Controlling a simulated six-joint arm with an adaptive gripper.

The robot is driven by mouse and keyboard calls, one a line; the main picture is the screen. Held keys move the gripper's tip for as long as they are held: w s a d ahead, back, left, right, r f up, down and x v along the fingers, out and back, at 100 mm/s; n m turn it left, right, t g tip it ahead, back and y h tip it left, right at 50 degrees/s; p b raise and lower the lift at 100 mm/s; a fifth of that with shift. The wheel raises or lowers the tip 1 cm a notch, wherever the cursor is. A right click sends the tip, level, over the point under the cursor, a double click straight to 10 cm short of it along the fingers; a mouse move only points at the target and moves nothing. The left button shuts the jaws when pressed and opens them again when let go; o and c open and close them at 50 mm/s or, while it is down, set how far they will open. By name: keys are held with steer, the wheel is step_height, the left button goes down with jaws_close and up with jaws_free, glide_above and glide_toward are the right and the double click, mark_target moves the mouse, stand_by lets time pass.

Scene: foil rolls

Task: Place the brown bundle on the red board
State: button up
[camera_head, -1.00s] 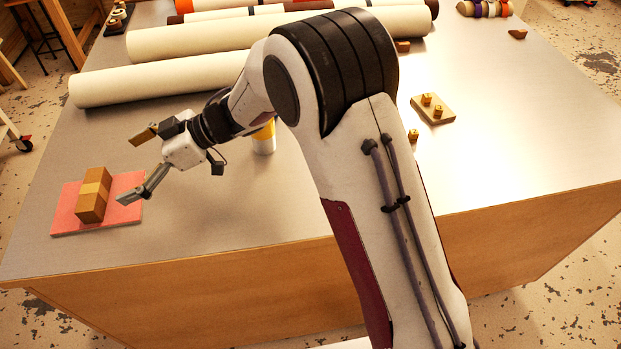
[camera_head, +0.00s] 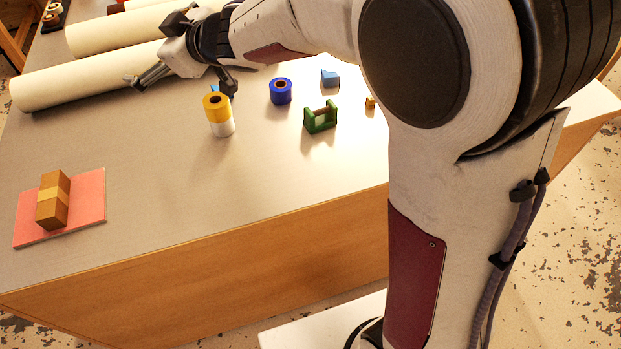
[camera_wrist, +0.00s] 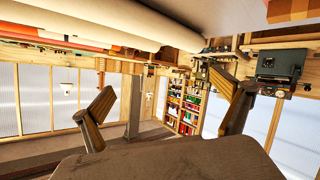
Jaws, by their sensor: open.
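The brown bundle (camera_head: 53,203), blocks with a paler tan band round the middle, rests on the red board (camera_head: 92,194) at the left near corner of the table. It lies within the board's edges, a little left of its middle. My gripper (camera_head: 153,52) is well away from it, farther back over the table near the white rolls. Its jaws are apart with nothing between them.
Long white rolls (camera_head: 90,76) lie at the back left. A yellow-and-white roll (camera_head: 218,115), a blue roll (camera_head: 281,92), a green holder (camera_head: 321,119) and a small blue block (camera_head: 330,78) stand mid-table. The table between board and yellow roll is clear.

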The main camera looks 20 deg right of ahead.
steer(key=s+d+r+m+h, duration=0.1)
steer(key=s+d+m+h, duration=0.2)
steer(key=d, duration=0.4)
steer(key=s+d+r+m+h, duration=0.1)
steer(key=s+d+m+h, duration=0.1)
steer(key=s+d, duration=0.4)
steer(key=s+d+m+h, duration=0.2)
steer(key=s+d+h, duration=0.15)
steer(key=d, duration=0.55)
steer(key=s+d+f+m+g, duration=0.1)
steer(key=s+f, duration=0.3)
steer(key=s, duration=0.8)
steer(key=s+d+f+m+g, duration=0.1)
steer(key=s+f+g, duration=0.3)
steer(key=s, duration=0.8)
steer(key=shift+m+g+y, duration=0.3)
steer(key=shift+m+y, duration=0.05)
steer(key=shift+m, duration=0.55)
